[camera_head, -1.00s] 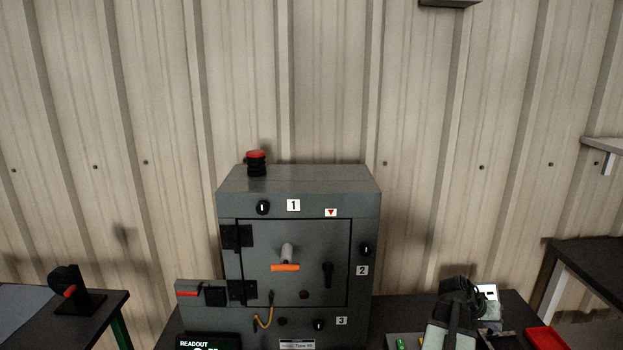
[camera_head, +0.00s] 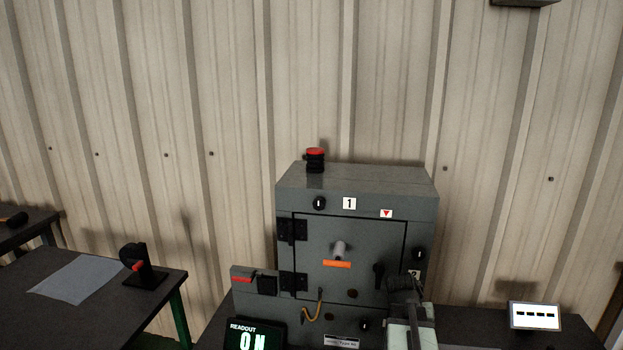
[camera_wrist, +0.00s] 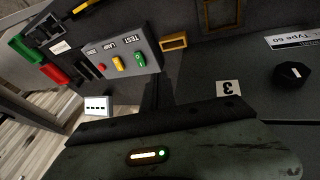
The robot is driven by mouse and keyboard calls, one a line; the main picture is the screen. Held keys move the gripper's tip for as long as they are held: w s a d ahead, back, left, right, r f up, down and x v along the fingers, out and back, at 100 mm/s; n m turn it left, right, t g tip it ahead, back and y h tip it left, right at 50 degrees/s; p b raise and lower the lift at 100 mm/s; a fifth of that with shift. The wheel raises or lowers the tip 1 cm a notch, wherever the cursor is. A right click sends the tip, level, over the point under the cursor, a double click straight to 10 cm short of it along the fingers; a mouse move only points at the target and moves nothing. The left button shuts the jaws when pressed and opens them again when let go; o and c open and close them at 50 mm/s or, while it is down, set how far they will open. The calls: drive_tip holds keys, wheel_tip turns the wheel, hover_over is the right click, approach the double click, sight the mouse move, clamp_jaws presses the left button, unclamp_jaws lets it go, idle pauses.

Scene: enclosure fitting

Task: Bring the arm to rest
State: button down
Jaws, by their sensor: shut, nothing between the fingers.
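My arm rises from the bottom of the head view, and my gripper (camera_head: 405,287) is at its dark upper end. It overlaps the lower right of the grey enclosure (camera_head: 310,187) in the picture and partly covers label 2; whether it touches cannot be told. The gripper is shut and holds nothing. In the wrist view, the dark edge and green-grey body of my gripper (camera_wrist: 155,121) fill the lower part, beside label 3 (camera_wrist: 228,88).
A lit readout (camera_head: 257,336) stands at the enclosure's front left. A white display (camera_head: 534,316) is on the bench to the right. A left table (camera_head: 50,325) holds a dark stand (camera_head: 146,277). The wrist view shows a button panel (camera_wrist: 118,62).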

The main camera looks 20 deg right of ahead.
drive_tip(key=w+a+f+n+y, duration=0.1)
drive_tip(key=w+a+n+y, duration=0.25)
drive_tip(key=a, duration=1.75)
drive_tip(key=w+a+f+n+y, duration=0.15)
drive_tip(key=w+a+n, duration=0.3)
drive_tip(key=a, duration=1.65)
drive_tip(key=s+f+b, duration=0.3)
drive_tip(key=f+b, duration=0.7)
wheel_tip(320, 180, up, 16)
drive_tip(key=p, duration=1.6)
drive_tip(key=shift+d+g, duration=0.3)
drive_tip(key=shift+d, duration=0.15)
